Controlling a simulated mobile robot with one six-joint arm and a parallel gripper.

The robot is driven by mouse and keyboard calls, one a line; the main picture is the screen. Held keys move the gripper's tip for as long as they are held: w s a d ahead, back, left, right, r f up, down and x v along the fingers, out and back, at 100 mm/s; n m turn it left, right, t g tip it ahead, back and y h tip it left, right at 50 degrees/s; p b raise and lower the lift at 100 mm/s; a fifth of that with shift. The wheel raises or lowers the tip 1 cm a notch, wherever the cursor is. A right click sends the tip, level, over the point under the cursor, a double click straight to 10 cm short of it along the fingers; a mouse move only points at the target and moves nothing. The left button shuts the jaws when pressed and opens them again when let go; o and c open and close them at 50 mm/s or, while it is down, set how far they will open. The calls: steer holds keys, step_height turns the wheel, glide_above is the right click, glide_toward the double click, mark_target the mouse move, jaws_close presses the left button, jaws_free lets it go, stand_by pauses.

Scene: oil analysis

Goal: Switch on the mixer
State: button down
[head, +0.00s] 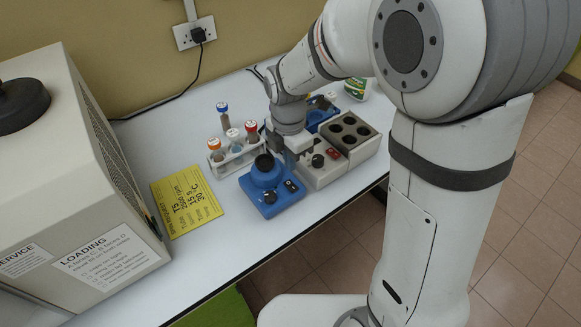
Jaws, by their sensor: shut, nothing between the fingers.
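The mixer (258,196) is a small blue unit with a dark round cup on top. It stands near the front edge of the white table. A small dark switch panel (291,186) is on its right side. My gripper (290,163) points down just behind and above that panel, between the mixer and the beige block unit. It is shut and empty. The fingertips are small here, and I cannot tell whether they touch anything. The switch's position is too small to read.
A beige unit (318,176) with a black knob, red switch and dark wells stands right of the mixer. A yellow card (186,204) lies left. A large beige machine (75,160) fills the left side.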

step_height(320, 180, up, 8)
steer(key=shift+w, duration=0.1)
stand_by(0.4)
